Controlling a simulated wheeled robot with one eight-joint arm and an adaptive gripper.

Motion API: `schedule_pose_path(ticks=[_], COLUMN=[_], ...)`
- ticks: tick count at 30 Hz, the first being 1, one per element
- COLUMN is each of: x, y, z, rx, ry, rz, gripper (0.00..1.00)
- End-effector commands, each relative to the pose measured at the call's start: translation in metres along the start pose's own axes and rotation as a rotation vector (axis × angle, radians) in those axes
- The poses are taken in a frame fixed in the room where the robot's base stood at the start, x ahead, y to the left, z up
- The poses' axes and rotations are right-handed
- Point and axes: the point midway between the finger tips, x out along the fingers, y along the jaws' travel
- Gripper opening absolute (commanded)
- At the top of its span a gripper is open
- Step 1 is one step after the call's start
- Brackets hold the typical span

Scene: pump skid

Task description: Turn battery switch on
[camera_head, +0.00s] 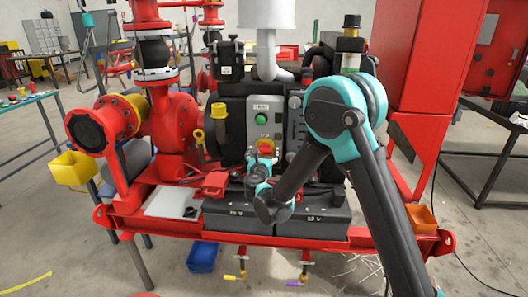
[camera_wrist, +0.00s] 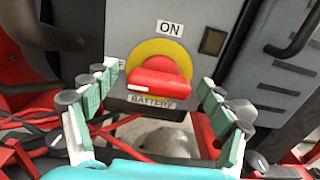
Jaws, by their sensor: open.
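The battery switch (camera_wrist: 158,78) has a red handle on a yellow round plate, with an ON label (camera_wrist: 170,29) above it and a BATTERY label (camera_wrist: 152,101) below. It sits on the grey control panel, and its red and yellow also show in the head view (camera_head: 265,147). My gripper (camera_wrist: 158,98) is open, with one finger to the left and one to the right of the switch in the wrist view. No contact with the handle is visible. In the head view my arm partly covers the gripper (camera_head: 262,163).
A green button (camera_head: 261,118) is on the panel above the switch. Black batteries (camera_head: 240,222) stand below on the red skid frame (camera_head: 180,235). Red cables (camera_wrist: 30,125) run at the left in the wrist view. A black handle (camera_wrist: 297,30) is at the upper right.

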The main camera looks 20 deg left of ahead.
Motion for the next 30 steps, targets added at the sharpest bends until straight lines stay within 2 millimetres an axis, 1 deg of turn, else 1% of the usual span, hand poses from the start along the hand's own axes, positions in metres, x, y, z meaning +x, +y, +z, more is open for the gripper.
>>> schedule_pose_path(ticks=[4,11,12,24,30], x=[0.0069,0.0074,0.0074,0.0071,0.0071], y=[-0.0002,0.0001,0.0001,0.0001,0.0000], z=[0.0001,0.0001,0.0001,0.0000,0.0000], rx=[0.000,0.000,0.000,0.000,0.013], ry=[0.000,0.000,0.000,0.000,0.000], rz=[0.000,0.000,0.000,0.000,0.000], gripper=[0.83,0.83,0.81,0.33,0.33])
